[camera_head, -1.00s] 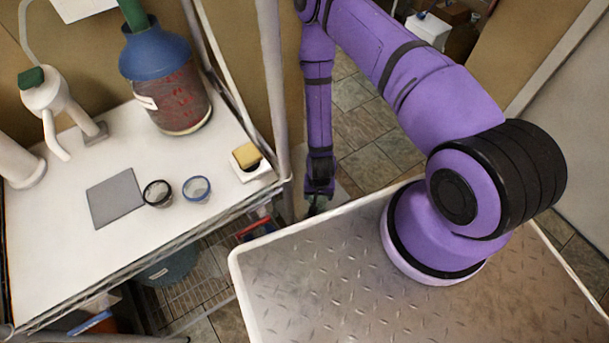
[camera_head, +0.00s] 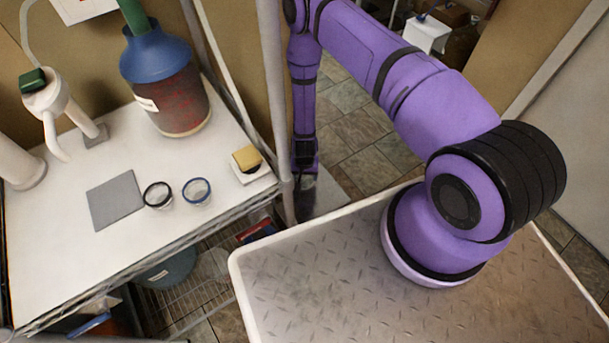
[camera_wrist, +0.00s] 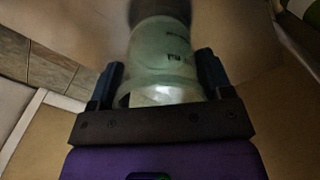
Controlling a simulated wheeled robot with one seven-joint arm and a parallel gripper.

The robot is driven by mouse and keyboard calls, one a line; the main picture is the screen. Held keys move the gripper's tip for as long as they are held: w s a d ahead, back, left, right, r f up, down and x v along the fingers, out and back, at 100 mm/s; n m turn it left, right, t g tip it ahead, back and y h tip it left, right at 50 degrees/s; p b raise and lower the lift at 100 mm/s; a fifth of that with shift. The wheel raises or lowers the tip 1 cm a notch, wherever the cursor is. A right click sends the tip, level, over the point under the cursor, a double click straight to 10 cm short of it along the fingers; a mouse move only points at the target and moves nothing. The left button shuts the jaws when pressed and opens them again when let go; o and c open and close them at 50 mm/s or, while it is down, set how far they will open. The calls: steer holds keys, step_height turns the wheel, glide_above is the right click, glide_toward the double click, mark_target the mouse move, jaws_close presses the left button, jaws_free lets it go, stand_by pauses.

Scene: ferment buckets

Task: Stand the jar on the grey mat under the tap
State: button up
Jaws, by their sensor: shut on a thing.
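My gripper (camera_wrist: 160,80) is shut on a pale greenish, see-through jar (camera_wrist: 160,52), with one dark finger on each side of it. The jar's open rim faces the wrist camera, and dark marks show on its wall. In the head view my gripper (camera_head: 306,172) hangs just right of the shelf post, beyond the bench's right edge; the jar cannot be made out there. The grey mat (camera_head: 115,200) lies bare on the white bench at the left. The white tap (camera_head: 53,115) with a green top stands behind the mat, its spout pointing down toward it.
A dark-rimmed cup (camera_head: 158,195) and a blue-rimmed cup (camera_head: 196,191) stand right of the mat. A red vessel with a blue top (camera_head: 170,95) stands behind them. A yellow sponge (camera_head: 247,157) sits near the right edge. A pale post (camera_head: 272,90) rises between bench and gripper.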

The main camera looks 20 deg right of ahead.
steer(key=shift+f, duration=0.25)
steer(key=shift+f, duration=0.15)
steer(key=o, duration=1)
step_height(320, 180, up, 12)
steer(key=shift+r, duration=0.2)
